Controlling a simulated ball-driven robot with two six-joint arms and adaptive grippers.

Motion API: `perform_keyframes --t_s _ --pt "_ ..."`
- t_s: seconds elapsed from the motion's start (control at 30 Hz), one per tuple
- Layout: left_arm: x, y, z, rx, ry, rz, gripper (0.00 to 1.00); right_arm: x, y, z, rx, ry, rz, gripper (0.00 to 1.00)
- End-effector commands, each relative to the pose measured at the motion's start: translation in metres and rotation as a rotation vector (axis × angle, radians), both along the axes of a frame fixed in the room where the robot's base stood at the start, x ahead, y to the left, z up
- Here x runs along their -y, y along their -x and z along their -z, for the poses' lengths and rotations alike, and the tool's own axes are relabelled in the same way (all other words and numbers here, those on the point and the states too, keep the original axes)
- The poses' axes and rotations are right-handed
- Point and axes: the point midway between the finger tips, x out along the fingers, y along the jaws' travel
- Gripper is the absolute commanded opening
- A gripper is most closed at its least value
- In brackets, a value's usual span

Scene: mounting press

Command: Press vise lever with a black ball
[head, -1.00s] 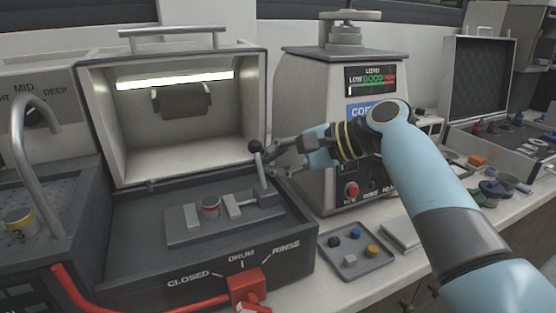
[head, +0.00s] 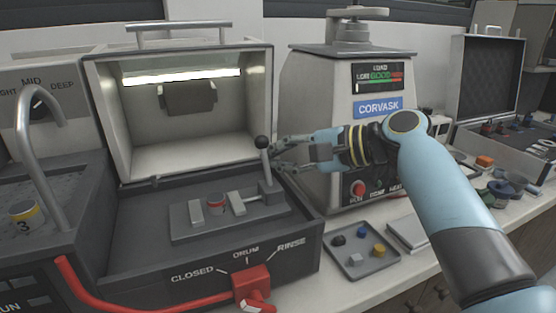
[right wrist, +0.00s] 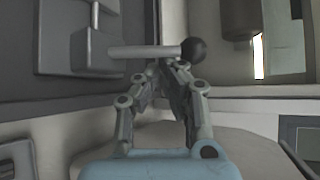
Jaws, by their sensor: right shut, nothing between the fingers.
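The vise (head: 188,228) sits in the open chamber of the grey machine. A small red-topped cylinder (head: 216,204) is between its two light jaws. Its lever (head: 265,168) stands nearly upright at the vise's right end, with a black ball (head: 262,143) on top. My right gripper (head: 275,153) is just right of the lever, below ball height, shut and empty. In the right wrist view, the fingertips (right wrist: 163,66) are beside the lever's rod (right wrist: 143,52), with the ball (right wrist: 193,51) to their right. I cannot tell whether they touch the rod. My left gripper is out of view.
A Corvask machine (head: 333,112) stands close behind my right arm. A tray (head: 368,270) with several small coloured pieces lies in front of it. A red selector handle (head: 250,286) sticks out at the chamber's front. The chamber's left floor is clear.

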Motion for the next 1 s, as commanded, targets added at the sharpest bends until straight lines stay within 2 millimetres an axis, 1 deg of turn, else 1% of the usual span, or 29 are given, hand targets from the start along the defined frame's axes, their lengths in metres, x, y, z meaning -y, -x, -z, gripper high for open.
perform_keyframes --t_s 0.03,0.17,0.27,0.37,0.47,0.67,0.8,0.9,1.0 --pt "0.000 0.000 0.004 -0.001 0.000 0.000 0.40 0.000 0.002 0.003 0.018 -0.007 -0.001 0.00" --pt "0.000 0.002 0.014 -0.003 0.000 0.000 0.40 0.001 0.005 0.002 0.097 -0.034 0.000 0.00" --pt "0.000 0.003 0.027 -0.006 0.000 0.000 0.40 0.002 0.008 0.002 0.180 -0.061 0.000 0.00" --pt "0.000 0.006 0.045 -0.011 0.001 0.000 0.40 0.004 0.012 0.003 0.272 -0.090 0.000 0.00" --pt "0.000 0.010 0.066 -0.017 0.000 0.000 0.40 0.005 0.016 0.003 0.364 -0.119 0.000 0.00" --pt "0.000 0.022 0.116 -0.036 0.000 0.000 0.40 0.008 0.024 0.004 0.544 -0.177 -0.001 0.00" --pt "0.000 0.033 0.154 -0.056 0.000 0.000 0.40 0.010 0.030 0.005 0.666 -0.219 0.000 0.00" --pt "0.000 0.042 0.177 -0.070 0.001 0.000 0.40 0.011 0.033 0.004 0.750 -0.244 0.000 0.00" --pt "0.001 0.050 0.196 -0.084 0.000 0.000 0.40 0.012 0.037 0.002 0.824 -0.271 0.001 0.00"
